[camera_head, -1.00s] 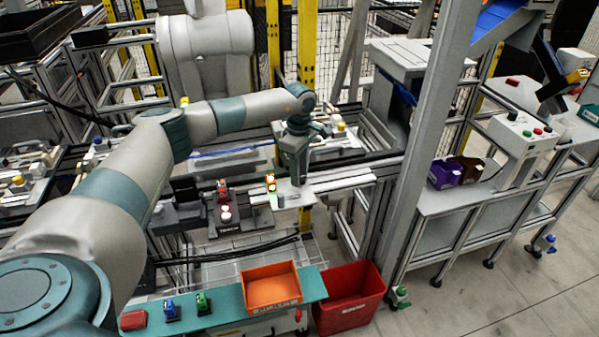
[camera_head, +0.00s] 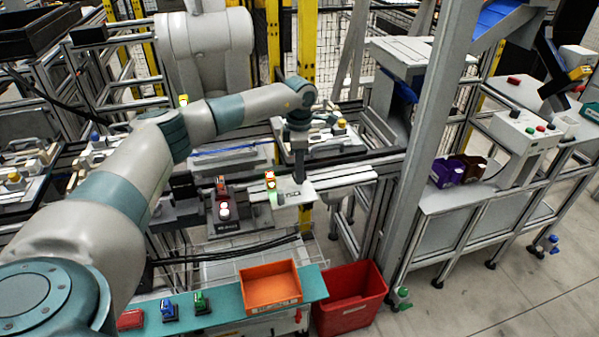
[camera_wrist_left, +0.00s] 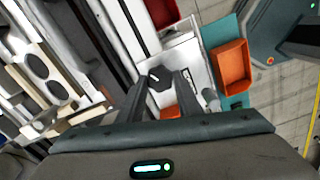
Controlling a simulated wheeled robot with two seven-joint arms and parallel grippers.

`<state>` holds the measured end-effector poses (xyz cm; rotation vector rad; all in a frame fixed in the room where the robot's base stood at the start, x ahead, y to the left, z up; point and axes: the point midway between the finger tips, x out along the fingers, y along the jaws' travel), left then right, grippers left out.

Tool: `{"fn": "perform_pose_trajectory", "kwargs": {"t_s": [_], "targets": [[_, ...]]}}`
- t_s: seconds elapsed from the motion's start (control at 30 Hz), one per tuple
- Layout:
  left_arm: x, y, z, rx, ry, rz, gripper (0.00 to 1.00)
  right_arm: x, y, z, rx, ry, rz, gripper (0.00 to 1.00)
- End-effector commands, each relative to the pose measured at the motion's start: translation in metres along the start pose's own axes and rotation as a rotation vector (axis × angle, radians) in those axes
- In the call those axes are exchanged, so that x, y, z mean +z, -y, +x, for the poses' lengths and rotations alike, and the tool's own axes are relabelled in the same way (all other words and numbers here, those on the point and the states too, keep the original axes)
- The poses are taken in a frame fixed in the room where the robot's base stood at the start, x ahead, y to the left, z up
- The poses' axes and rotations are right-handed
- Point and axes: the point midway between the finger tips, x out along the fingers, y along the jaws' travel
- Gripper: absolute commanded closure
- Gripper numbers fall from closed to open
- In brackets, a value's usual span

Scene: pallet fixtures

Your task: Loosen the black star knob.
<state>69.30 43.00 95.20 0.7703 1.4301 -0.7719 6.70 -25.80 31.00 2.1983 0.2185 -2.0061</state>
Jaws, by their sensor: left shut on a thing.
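The black star knob (camera_wrist_left: 158,76) shows in the left wrist view as a dark round shape with a short white line, between my left fingertips. It sits on a pale plate fixture (camera_wrist_left: 193,70). My left gripper (camera_head: 299,178) points straight down over the pale plate (camera_head: 284,194) in the head view, where I cannot make out the knob. In the wrist view my left gripper (camera_wrist_left: 162,82) has its two dark fingers on either side of the knob, shut on it. My right gripper is not in view.
An orange bin (camera_head: 270,290) stands on a teal shelf (camera_head: 222,309) in front, with a red crate (camera_head: 350,300) beside it. A grey post (camera_head: 425,140) rises at the right.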

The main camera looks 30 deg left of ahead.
Motion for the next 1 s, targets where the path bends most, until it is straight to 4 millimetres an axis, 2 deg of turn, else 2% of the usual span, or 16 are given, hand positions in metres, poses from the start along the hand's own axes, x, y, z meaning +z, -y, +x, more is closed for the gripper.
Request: {"fn": "perform_pose_trajectory", "kwargs": {"t_s": [0.33, 0.63, 1.0], "targets": [[0.000, -0.001, 0.001, 0.003, 0.002, -0.329, 0.91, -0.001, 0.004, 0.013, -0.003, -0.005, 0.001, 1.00], [0.000, -0.001, 0.000, 0.002, 0.002, -0.613, 0.91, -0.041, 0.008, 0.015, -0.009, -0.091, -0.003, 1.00], [0.000, -0.001, -0.001, 0.002, 0.002, -0.960, 0.91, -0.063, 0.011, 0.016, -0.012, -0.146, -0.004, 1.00]]}}
